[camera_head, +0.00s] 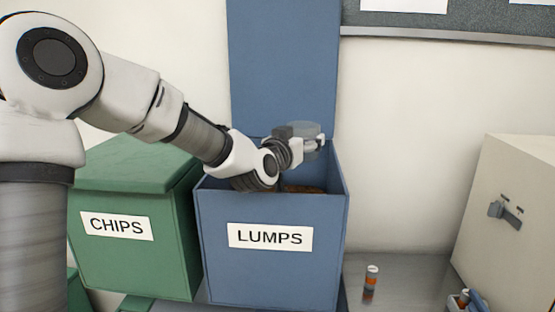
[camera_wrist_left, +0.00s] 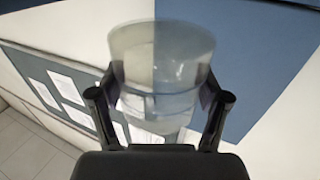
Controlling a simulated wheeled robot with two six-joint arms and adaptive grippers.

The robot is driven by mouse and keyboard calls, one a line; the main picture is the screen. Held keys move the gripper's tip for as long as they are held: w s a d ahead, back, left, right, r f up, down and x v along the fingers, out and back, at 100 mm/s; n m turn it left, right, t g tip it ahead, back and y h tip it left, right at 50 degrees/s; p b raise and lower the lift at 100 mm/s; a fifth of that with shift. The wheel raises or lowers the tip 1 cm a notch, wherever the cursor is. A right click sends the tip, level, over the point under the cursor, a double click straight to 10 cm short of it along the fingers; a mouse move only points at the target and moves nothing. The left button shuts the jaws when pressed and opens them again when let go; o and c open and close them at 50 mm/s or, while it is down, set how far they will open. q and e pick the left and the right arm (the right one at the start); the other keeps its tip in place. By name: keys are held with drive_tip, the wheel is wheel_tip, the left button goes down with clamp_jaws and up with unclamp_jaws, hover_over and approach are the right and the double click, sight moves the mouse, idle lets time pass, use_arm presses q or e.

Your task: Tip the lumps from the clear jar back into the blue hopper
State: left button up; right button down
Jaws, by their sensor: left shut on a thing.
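The blue hopper (camera_head: 225,270), labelled LUMPS, stands with its lid raised upright at the back. Brown contents (camera_head: 303,189) show inside it. My left gripper (camera_head: 312,147) is over the hopper's opening, shut on the clear jar (camera_head: 300,129). In the left wrist view the clear jar (camera_wrist_left: 160,65) sits between the two fingers of the left gripper (camera_wrist_left: 160,100). It looks see-through, with no lumps visible in it. In the head view the jar is partly hidden by the gripper, and I cannot tell its exact tilt. My right gripper is not in view.
A green bin (camera_head: 135,260) labelled CHIPS, lid closed, stands left of the hopper. A small orange-and-white bottle (camera_head: 371,278) stands on the grey bench (camera_head: 400,262) to the right. A beige cabinet with a handle (camera_head: 505,215) is at the far right.

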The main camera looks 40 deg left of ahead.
use_arm(q)
drive_tip(key=shift+r+p, duration=1.7)
drive_tip(key=shift+r, duration=0.8)
